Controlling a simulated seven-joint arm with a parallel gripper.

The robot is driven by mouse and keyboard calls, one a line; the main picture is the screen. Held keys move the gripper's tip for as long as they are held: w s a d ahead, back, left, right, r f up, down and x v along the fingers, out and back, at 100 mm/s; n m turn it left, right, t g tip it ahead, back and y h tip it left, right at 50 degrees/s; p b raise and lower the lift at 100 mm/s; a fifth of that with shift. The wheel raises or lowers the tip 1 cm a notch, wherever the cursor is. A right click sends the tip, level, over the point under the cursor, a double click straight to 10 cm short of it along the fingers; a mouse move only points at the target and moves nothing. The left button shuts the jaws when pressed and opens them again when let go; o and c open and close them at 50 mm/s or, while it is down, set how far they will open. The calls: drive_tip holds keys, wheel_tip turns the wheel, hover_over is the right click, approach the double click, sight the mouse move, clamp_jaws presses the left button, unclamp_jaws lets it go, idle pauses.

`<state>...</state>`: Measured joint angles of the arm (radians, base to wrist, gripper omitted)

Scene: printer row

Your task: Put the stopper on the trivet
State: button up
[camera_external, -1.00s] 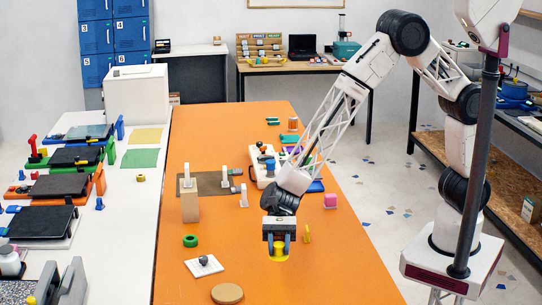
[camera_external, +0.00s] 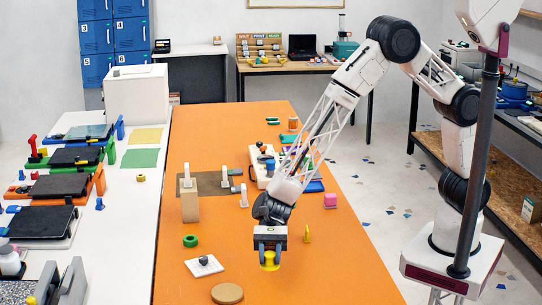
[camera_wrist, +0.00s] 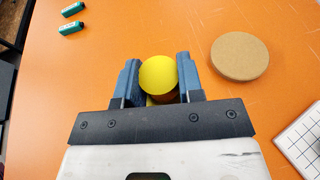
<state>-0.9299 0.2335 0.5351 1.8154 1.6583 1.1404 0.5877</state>
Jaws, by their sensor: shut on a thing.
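The yellow stopper (camera_external: 269,262) has a round top and is between the fingers of my gripper (camera_external: 270,256). In the wrist view the stopper (camera_wrist: 158,74) shows between the two blue-grey fingers of my gripper (camera_wrist: 157,80), which is shut on it. Its lower part is mostly hidden there. The trivet looks to be the round tan cork disc (camera_external: 227,293) flat on the orange table, left of and nearer the camera than my gripper. In the wrist view the disc (camera_wrist: 240,58) is to the right of the stopper, apart from it and bare.
A white gridded tile (camera_external: 204,265) with a dark knob on it lies left of my gripper. A green ring (camera_external: 190,241) is behind the tile. A small yellow upright piece (camera_external: 307,234) stands to the right.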

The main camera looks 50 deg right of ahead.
hover_over(227, 291)
drive_tip(key=shift+f, duration=0.6)
drive_tip(key=shift+f, duration=1.75)
drive_tip(key=shift+f, duration=0.1)
drive_tip(key=o, duration=0.9)
drive_tip(key=v, duration=1.2)
drive_tip(key=shift+s, duration=0.1)
